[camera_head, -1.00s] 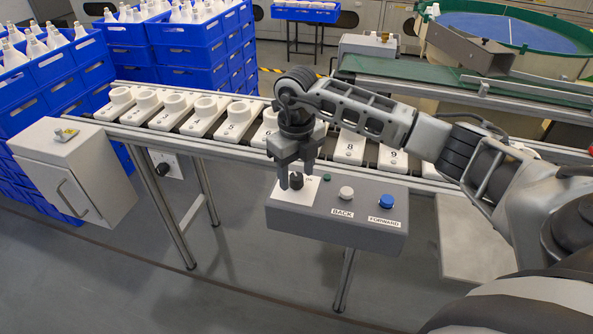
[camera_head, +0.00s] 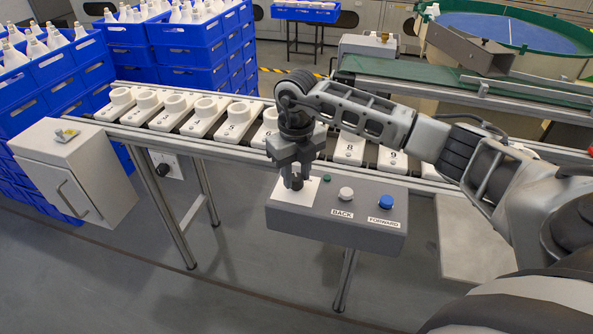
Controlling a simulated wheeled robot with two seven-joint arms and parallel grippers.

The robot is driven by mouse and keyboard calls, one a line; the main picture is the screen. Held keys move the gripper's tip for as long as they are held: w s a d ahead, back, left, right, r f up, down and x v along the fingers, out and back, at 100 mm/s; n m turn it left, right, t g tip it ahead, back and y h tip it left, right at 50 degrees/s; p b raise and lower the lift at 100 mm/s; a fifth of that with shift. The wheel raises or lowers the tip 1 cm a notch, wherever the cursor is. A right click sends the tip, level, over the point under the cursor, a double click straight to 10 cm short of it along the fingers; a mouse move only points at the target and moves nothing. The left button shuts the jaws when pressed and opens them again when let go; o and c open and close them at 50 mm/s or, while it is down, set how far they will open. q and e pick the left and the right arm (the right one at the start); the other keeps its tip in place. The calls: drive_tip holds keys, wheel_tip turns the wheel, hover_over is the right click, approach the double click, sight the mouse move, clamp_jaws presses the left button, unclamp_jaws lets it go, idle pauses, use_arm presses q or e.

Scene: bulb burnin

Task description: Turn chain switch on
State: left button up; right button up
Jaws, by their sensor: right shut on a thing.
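The chain switch is a small dark knob (camera_head: 297,184) on a white plate (camera_head: 283,192) at the left end of the grey control box (camera_head: 336,232). My right gripper (camera_head: 293,182) points down over the plate and is shut on the knob, which its fingers partly hide. The switch's markings and position cannot be read. A small green lamp or button (camera_head: 327,179), a white button (camera_head: 346,193) marked BACK and a blue button (camera_head: 386,202) marked FORWARD sit to its right on the box. My left gripper is not in view.
The chain conveyor (camera_head: 226,137) with numbered white sockets runs behind the control box. A grey cabinet (camera_head: 72,170) with a handle stands at the left. Blue crates (camera_head: 190,54) of bulbs are stacked at the back left. Open floor lies in front.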

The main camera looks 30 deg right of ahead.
sight(296, 177)
drive_tip(key=m+p, duration=0.2)
drive_tip(key=m, duration=0.5)
drive_tip(key=shift+r, duration=0.1)
drive_tip(key=m+p, duration=0.2)
drive_tip(key=m, duration=0.3)
drive_tip(key=shift+m, duration=0.3)
idle(0.3)
drive_tip(key=o, duration=1)
drive_tip(key=shift+c, duration=0.2)
wheel_tip(296, 177, up, 16)
drive_tip(key=shift+a, duration=0.1)
